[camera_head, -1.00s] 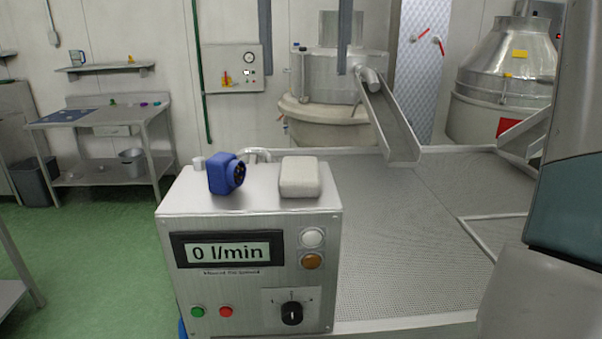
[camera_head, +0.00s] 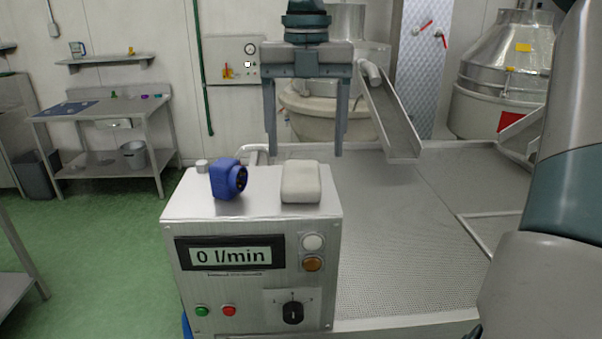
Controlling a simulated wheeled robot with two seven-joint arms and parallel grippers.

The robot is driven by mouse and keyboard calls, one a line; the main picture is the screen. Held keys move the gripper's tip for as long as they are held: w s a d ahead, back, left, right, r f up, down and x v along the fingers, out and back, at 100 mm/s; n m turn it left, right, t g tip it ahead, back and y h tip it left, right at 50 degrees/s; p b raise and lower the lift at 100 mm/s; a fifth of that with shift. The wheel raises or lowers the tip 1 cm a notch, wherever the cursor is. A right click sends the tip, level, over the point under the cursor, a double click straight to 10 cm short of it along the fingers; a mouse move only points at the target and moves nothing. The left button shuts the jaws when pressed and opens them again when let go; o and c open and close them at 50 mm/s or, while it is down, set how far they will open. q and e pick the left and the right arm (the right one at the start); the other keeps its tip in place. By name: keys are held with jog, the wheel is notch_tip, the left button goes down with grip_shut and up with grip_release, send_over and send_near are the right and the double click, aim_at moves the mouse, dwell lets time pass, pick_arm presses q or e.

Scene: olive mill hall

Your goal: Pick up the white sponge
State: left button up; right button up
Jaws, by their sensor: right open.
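The white sponge (camera_head: 300,183) is a pale, rounded block. It lies on the top of a metal control box (camera_head: 265,205), towards its right side. My right gripper (camera_head: 306,152) hangs pointing down above and seems to be behind the sponge in the picture. Its two long fingers are wide apart, with nothing between them. The fingertips are close to the sponge's upper edge in the picture, and no contact shows. My left gripper is not in view.
A blue connector-like block (camera_head: 227,180) stands on the box, left of the sponge. A small white cylinder (camera_head: 202,166) and a curved metal pipe (camera_head: 250,152) are behind it. A perforated metal deck (camera_head: 400,240) spreads out to the right, with a chute (camera_head: 390,125) above it.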

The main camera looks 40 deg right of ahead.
aim_at(301, 172)
jog(key=shift+f, duration=0.15)
jog(key=shift+w+a+f+p, duration=0.1)
jog(key=shift+a+f+p, duration=0.1)
jog(key=shift+f+p, duration=0.55)
jog(key=f, duration=0.1)
jog(key=f+p, duration=0.1)
jog(key=shift+w+f+p, duration=0.25)
jog(key=shift+f+p, duration=0.05)
jog(key=shift+f, duration=0.6)
jog(key=c, duration=1.1)
